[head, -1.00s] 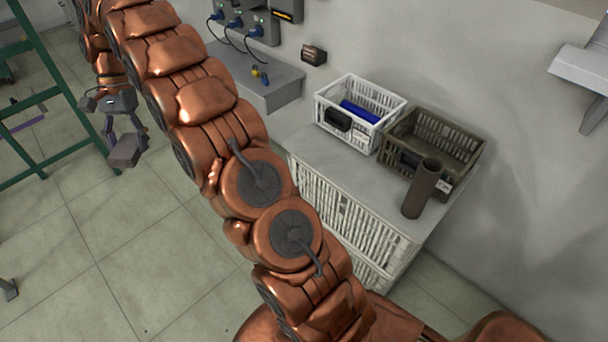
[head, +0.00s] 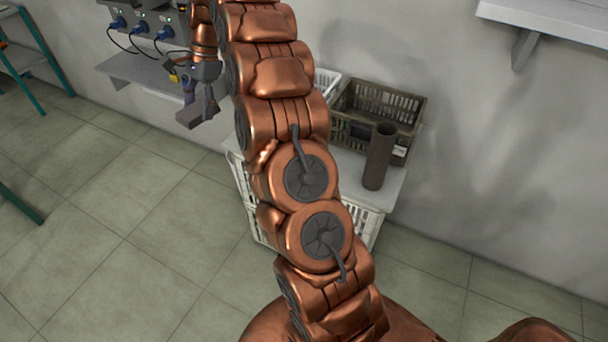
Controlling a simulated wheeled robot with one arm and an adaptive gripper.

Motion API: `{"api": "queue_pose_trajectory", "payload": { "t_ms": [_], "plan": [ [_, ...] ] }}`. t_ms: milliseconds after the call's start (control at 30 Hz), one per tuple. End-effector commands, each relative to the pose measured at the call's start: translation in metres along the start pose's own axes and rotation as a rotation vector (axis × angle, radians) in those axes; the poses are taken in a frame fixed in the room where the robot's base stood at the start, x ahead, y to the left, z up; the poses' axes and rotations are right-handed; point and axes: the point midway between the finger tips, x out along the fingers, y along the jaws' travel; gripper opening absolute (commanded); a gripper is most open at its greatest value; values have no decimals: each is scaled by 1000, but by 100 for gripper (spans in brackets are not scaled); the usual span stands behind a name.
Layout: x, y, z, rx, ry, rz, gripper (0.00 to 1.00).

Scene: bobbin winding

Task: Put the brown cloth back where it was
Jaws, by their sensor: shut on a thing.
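My gripper (head: 200,92) is at the upper left of the head view, fingers pointing down, in front of the grey wall shelf. It is shut on a small, flat, dull grey-brown piece (head: 190,116) that hangs at its fingertips. This looks like the folded brown cloth, though it is small and its colour is hard to read. No other brown cloth shows. My arm hides part of the middle of the view.
A crate-built stand with a grey top (head: 388,203) bears a dark olive crate (head: 408,107), an upright brown tube (head: 379,160) and a white crate (head: 327,82), mostly hidden by my arm. The wall shelf (head: 125,68) has plugged cables above it.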

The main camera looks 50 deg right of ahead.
Motion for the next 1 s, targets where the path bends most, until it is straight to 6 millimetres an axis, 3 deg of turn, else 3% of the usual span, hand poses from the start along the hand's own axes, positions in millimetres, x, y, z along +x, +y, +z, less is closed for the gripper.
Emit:
{"api": "queue_pose_trajectory", "payload": {
  "t_ms": [33,200,600,800,1000],
  "plan": [
    [13,7,-26,77,-2,-33,33],
    [23,28,-90,329,-3,-140,33],
    [59,93,-221,886,-3,-369,33],
    [75,124,-268,1109,-2,-465,33],
    [84,142,-289,1228,-2,-508,33]
  ]
}}
